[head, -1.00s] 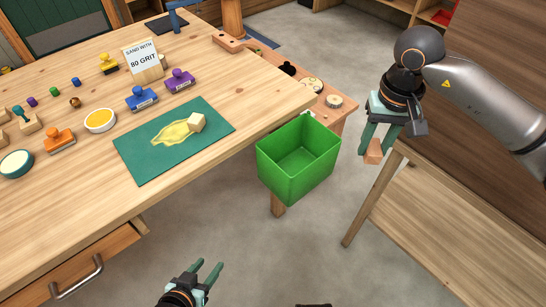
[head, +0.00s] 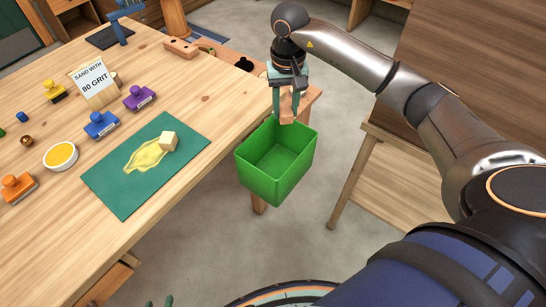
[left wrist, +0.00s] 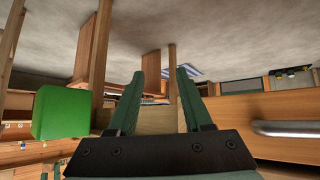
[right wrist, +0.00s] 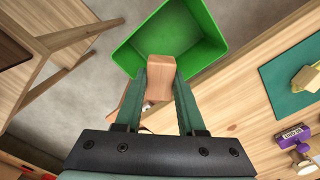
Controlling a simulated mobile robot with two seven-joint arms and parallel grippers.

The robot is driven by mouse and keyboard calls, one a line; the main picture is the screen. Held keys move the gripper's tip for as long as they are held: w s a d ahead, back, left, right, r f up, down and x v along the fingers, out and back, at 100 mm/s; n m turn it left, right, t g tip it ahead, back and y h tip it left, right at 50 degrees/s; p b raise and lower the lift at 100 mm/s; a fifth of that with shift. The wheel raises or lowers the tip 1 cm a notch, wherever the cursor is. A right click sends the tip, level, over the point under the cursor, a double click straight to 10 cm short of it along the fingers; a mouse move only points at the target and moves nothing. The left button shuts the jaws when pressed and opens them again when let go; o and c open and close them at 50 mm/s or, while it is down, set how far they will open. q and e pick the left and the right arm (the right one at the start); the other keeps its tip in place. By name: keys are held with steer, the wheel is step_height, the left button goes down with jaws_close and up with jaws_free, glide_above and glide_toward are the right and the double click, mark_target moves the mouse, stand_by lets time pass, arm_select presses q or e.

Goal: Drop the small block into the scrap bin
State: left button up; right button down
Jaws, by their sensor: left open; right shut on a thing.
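The scrap bin is the green open box (head: 259,180) beside the table's right edge; its inside looks empty in the head view. My right gripper (head: 287,112) is shut on a small wooden block (right wrist: 159,76) and holds it above the bin's far rim. In the right wrist view the block shows between the fingers with the bin (right wrist: 127,60) behind it. A second pale block (head: 169,141) lies on the green mat (head: 117,197). My left gripper (left wrist: 166,88) is open and empty, low in front of the table; only its fingertips show at the head view's bottom edge.
Stamps in purple (head: 139,98), blue (head: 101,125) and orange (head: 18,187), a yellow bowl (head: 61,156) and a sign reading "SAND WITH 80 GRIT" (head: 94,78) stand on the table. A wooden bench (head: 385,185) stands right of the bin.

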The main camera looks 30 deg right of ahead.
step_height(320, 180, down, 5)
steer(key=b, duration=0.2)
steer(key=shift+b, duration=0.35)
steer(key=shift+c, duration=2.2)
jaws_free()
arm_select(q)
steer(key=shift+w+d+f+h, duration=0.15)
steer(key=shift+w+d+f, duration=0.1)
steer(key=shift+w+d, duration=0.25)
steer(key=shift+w+d+f+h, duration=0.15)
steer(key=shift+w+d+f, duration=0.1)
steer(key=shift+d, duration=0.3)
arm_select(e)
step_height(320, 180, up, 12)
steer(key=shift+p, duration=0.55)
steer(key=shift+r, duration=0.3)
arm_select(q)
steer(key=shift+s+a+r, duration=0.15)
steer(key=shift+a+r, duration=0.15)
steer(key=shift+a, duration=0.15)
